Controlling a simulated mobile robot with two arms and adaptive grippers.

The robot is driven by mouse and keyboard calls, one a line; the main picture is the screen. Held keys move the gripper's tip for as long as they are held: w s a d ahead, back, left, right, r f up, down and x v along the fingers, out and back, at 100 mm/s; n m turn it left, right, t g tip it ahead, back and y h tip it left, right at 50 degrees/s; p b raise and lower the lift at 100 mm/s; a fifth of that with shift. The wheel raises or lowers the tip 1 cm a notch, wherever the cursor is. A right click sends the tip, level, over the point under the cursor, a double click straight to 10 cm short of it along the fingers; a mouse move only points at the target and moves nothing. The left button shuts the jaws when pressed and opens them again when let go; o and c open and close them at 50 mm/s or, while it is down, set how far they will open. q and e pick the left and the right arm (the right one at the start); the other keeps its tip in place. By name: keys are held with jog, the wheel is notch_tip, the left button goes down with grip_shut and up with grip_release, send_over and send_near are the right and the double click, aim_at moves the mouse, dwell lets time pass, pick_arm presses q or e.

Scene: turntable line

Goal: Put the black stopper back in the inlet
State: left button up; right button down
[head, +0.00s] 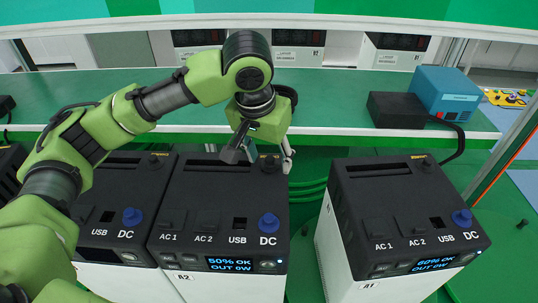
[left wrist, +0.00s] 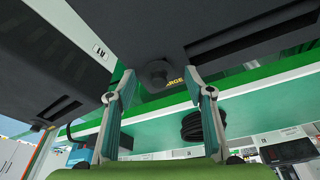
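The middle power unit (head: 190,210) reads "50% OK, OUT 0W". A round black stopper (head: 269,163) shows at its back right corner, by the yellow charge label. In the left wrist view the stopper (left wrist: 158,75) lies between my left fingertips, against the unit's dark top. I cannot tell if it is seated in the inlet, which is hidden. My left gripper (head: 240,150) points down at that corner. Its fingers (left wrist: 160,78) are open, with a gap visible on each side of the stopper. My right gripper is not in view.
Another unit (head: 375,215) stands at right, reading "60% OK", with a black cap (head: 427,164) at its back. A third unit (head: 112,215) stands close at left. Behind is a green shelf (head: 335,105) with a black box (head: 397,110) and blue box (head: 447,92).

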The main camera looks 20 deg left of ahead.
pick_arm(q)
jog(key=v, duration=1.2)
